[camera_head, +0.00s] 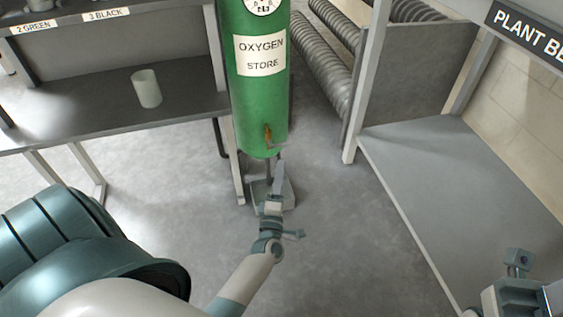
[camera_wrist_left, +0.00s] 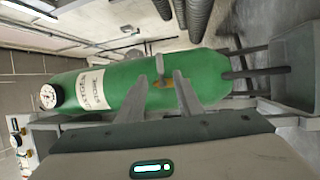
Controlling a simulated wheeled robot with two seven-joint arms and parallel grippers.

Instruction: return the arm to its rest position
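My left gripper (camera_head: 278,172) is in front of the lower end of the green oxygen tank (camera_head: 258,95). The left wrist view shows its two fingers (camera_wrist_left: 160,80) apart, with the tank (camera_wrist_left: 120,85) beyond them.
A grey shelf (camera_head: 90,115) with a white cup (camera_head: 146,88) is on the left. A grey bench (camera_head: 450,180) under a plant sign (camera_head: 535,32) is on the right. Ribbed ducts (camera_head: 320,65) lie behind. Open floor (camera_head: 330,230) lies between shelf and bench.

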